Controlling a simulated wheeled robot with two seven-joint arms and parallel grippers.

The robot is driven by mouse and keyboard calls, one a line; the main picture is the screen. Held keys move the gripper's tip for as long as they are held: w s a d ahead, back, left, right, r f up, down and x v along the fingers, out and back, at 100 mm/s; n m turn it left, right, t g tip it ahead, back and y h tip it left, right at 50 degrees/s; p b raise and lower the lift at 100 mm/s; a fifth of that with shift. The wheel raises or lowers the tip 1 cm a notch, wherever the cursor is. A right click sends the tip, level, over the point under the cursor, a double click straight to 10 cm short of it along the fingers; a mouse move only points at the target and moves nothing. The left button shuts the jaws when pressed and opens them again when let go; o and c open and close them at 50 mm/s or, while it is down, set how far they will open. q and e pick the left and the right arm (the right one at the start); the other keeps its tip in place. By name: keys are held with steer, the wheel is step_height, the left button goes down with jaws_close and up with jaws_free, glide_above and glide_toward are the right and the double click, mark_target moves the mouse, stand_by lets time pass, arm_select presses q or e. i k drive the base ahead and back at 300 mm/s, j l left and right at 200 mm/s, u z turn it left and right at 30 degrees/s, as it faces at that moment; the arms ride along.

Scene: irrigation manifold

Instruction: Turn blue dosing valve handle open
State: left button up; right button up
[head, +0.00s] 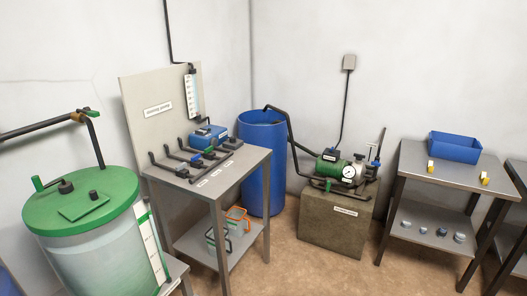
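A manifold of dark pipes (184,157) lies on the grey metal bench (245,165) at left of centre, in front of an upright panel. A small blue valve handle (196,161) sits on it, near a small green handle (209,150). At this size I cannot tell whether the blue handle is turned open or closed. A blue box-shaped unit (207,134) stands behind the pipes, below a clear graduated tube (192,95). Neither of my grippers shows in the head view.
A green-lidded tank (90,235) stands at the left front, with a pipe above it. A blue barrel (262,165) is behind the bench. A pump (345,168) sits on a brown block (335,222). A side table (445,168) holds a blue bin (455,147). Floor between is clear.

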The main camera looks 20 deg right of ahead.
mark_target(195, 158)
steer(key=l+z, duration=0.15)
steer(key=i+l, duration=0.7)
steer(key=i, duration=0.2)
steer(key=k+l+z, duration=0.05)
